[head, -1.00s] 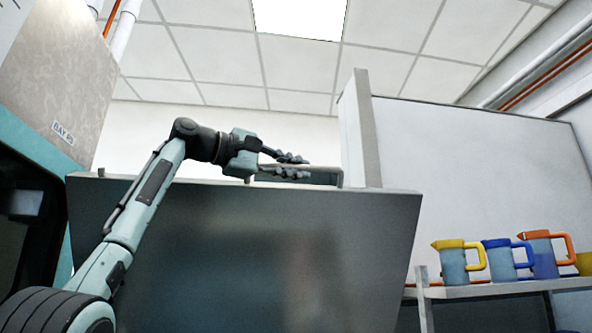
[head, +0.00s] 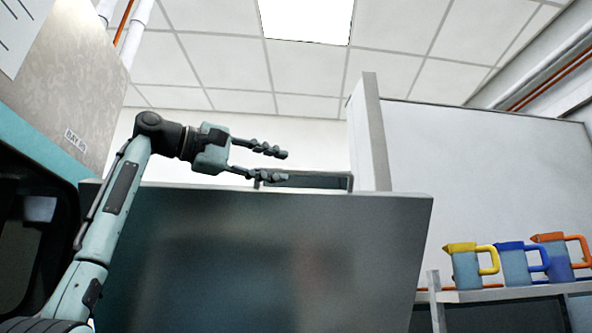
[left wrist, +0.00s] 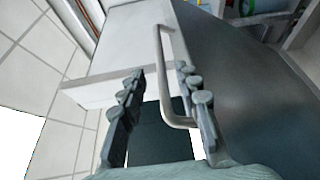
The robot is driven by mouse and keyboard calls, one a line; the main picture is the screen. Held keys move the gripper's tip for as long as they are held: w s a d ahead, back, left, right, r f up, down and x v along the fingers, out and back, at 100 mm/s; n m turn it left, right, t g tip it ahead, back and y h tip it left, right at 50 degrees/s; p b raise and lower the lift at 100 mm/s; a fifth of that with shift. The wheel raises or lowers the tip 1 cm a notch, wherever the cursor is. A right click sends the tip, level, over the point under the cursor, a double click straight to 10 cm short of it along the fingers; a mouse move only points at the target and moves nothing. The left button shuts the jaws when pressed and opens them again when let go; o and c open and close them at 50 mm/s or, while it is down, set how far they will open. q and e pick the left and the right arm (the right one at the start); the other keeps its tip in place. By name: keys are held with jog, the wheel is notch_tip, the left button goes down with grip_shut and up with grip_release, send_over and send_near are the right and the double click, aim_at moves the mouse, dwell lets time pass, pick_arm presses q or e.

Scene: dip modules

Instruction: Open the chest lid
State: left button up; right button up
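A large dark grey panel (head: 290,265), which looks like the chest's lid, stands upright and fills the lower middle of the head view. A grey bar handle (head: 335,175) shows along its top edge; it also shows in the left wrist view (left wrist: 160,70). My left gripper (head: 284,166) is open at the handle's left end, with its fingers apart and nothing clasped. In the left wrist view the handle appears between the open fingers (left wrist: 161,84); I cannot tell whether they touch it. The chest's inside is hidden. My right gripper is not in view.
A shelf (head: 500,294) at the right holds a yellow-rimmed jug (head: 465,270), a blue-rimmed jug (head: 514,268) and an orange-rimmed jug (head: 553,262). A pale upright post (head: 372,135) and white panel stand behind the handle. A cabinet labelled BAY (head: 60,110) is at the left.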

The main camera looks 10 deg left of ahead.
pick_arm(q)
jog(key=shift+v, duration=2.2)
jog(key=shift+d, duration=0.1)
